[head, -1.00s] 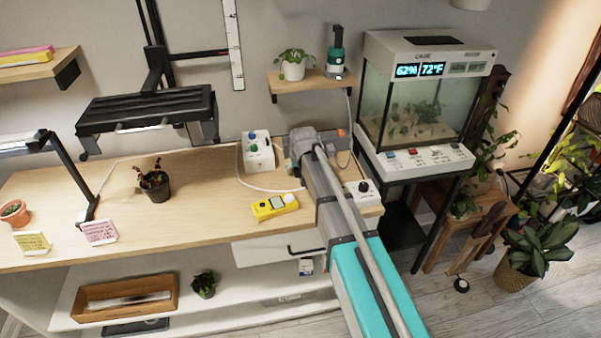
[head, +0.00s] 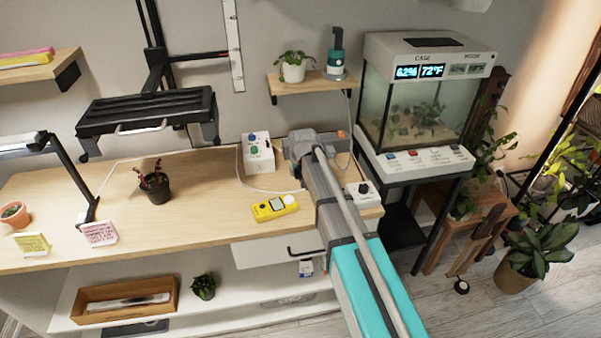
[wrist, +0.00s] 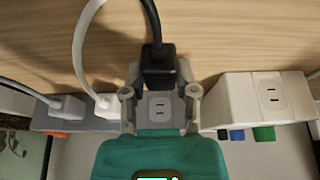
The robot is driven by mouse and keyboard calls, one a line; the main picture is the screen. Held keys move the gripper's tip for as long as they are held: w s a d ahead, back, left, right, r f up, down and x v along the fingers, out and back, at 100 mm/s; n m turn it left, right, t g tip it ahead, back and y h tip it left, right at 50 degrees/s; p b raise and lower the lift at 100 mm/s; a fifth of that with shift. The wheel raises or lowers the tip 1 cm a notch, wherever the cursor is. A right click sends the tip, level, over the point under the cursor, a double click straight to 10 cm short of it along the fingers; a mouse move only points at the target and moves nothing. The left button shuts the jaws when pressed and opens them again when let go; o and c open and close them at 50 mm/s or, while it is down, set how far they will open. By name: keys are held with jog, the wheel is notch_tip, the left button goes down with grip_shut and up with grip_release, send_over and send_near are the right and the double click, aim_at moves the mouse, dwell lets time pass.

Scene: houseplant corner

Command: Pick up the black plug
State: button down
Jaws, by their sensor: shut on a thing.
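The black plug (wrist: 158,62) is in the upper middle of the wrist view, with its black cord running up out of the picture. My gripper (wrist: 160,84) is shut on the plug, one grey finger on each side of it. A grey power strip (wrist: 75,124) lies under the plug, and a bare socket (wrist: 160,108) shows just below it. I cannot tell whether the plug's prongs are in the strip. In the head view my arm hides the plug, and only the strip's orange switch (head: 341,133) shows beside it.
Two white plugs (wrist: 106,104) (wrist: 66,106) sit in the strip, the nearer one close to my left finger. A white box with coloured buttons (head: 257,152) stands beside my arm. A yellow meter (head: 274,208) and a white knob box (head: 362,193) lie nearby.

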jog(key=shift+r, duration=0.15)
notch_tip(320, 180, up, 3)
jog(key=p, duration=0.3)
jog(key=shift+f, duration=0.2)
jog(key=s+d+r+p, duration=0.6)
jog(key=d+r+p, duration=0.4)
jog(key=d, duration=0.2)
jog(key=shift+s+d, duration=0.15)
jog(key=shift+s, duration=0.25)
jog(key=b, duration=0.9)
send_near(300, 171)
jog(key=x, duration=0.4)
jog(key=w+x, duration=0.1)
jog(key=x, duration=0.1)
jog(key=shift+d+r, duration=0.15)
jog(key=shift+d, duration=0.2)
jog(key=shift+w+a+f, duration=0.25)
jog(key=shift+a, duration=0.3)
